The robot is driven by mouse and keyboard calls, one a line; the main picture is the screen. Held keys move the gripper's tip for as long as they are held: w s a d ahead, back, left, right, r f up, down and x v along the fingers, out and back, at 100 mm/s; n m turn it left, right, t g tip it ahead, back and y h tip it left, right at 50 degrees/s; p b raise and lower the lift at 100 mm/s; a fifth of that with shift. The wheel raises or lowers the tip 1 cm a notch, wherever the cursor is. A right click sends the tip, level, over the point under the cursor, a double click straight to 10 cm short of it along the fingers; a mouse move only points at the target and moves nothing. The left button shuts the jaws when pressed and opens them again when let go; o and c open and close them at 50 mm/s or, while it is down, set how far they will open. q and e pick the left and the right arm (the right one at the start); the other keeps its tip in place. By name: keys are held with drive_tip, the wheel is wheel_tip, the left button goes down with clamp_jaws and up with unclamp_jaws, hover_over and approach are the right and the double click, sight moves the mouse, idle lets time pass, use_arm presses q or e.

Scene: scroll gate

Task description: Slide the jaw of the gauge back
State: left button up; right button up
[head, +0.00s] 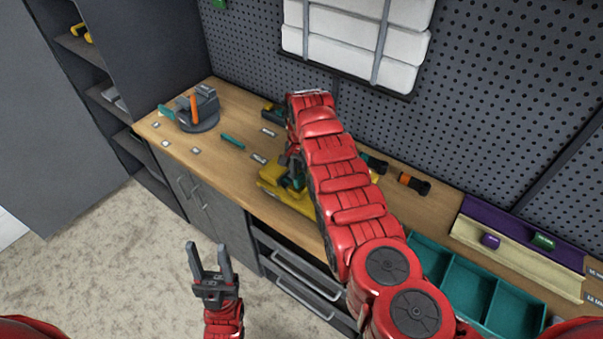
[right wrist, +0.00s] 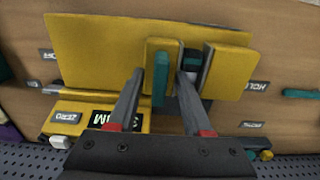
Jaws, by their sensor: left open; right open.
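The yellow gauge (right wrist: 95,45) lies on the wooden bench. In the head view the gauge (head: 271,178) is partly hidden under my right arm. Its sliding jaw looks like the small yellow block (right wrist: 160,50) with a teal upright piece (right wrist: 160,88), near a dark gap before the right-hand yellow plate (right wrist: 226,70). My right gripper (right wrist: 161,77) is open over the gauge, with one finger on each side of the teal piece. I cannot tell whether the fingers touch it. My left gripper (head: 207,262) is open and empty, in front of the bench above the floor.
A grey device with an orange part (head: 198,108) stands at the bench's left end. Teal bins (head: 470,285) and a purple and cream rack (head: 515,250) are at the right. Small labels lie on the bench. A pegboard wall (head: 500,90) rises behind.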

clamp_jaws()
idle(1.4)
